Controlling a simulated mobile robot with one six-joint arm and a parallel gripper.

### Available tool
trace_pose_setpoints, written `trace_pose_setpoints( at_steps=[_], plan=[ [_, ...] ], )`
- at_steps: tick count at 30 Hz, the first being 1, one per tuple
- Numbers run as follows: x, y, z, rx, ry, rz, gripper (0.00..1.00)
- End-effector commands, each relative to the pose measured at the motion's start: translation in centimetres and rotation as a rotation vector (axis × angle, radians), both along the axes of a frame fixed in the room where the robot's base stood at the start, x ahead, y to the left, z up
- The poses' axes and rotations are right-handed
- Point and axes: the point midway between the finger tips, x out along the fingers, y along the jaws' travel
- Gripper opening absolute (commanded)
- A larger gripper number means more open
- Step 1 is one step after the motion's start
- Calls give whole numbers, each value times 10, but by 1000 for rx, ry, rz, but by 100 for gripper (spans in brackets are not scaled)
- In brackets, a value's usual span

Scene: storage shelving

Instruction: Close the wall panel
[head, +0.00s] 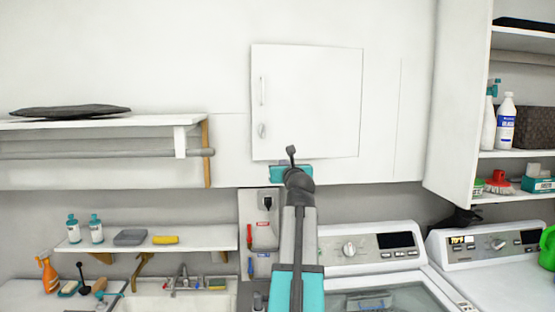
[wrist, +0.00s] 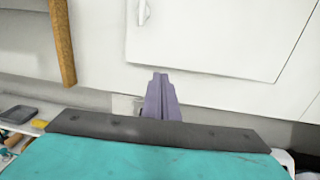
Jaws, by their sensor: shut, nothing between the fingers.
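My gripper (wrist: 160,78) is shut and empty, below the panel's lower left corner in that view.
A shelf with a rail (head: 110,153) juts out at left, its wooden end bracket (wrist: 62,40) left of my gripper. A sink (head: 180,300) and washer (head: 370,250) are below. The wall before the panel is clear.

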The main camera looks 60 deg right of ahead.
Motion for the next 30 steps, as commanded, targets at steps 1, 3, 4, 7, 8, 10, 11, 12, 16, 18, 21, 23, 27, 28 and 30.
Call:
trace_pose_setpoints(
  at_steps=[1,3,4,7,8,10,11,12,16,18,21,23,27,28,30],
  plan=[
    [1,-1,0,0,0,0,0],
    [2,-2,0,0,1,0,0],
    [3,-3,0,0,1,1,0],
    [7,-8,1,1,2,1,0],
    [9,-9,1,1,2,2,0],
    [13,-13,2,1,2,3,0],
    [15,-15,2,1,2,3,0],
    [18,-19,2,1,2,2,0],
    [27,-30,2,0,3,3,0],
    [32,-36,2,0,3,3,0],
    [39,-45,2,0,3,2,0],
    [44,-50,2,1,2,2,0],
    [53,-62,2,1,2,2,0],
    [55,-64,2,1,2,2,0],
    [60,-70,2,1,2,2,0]
  ],
)
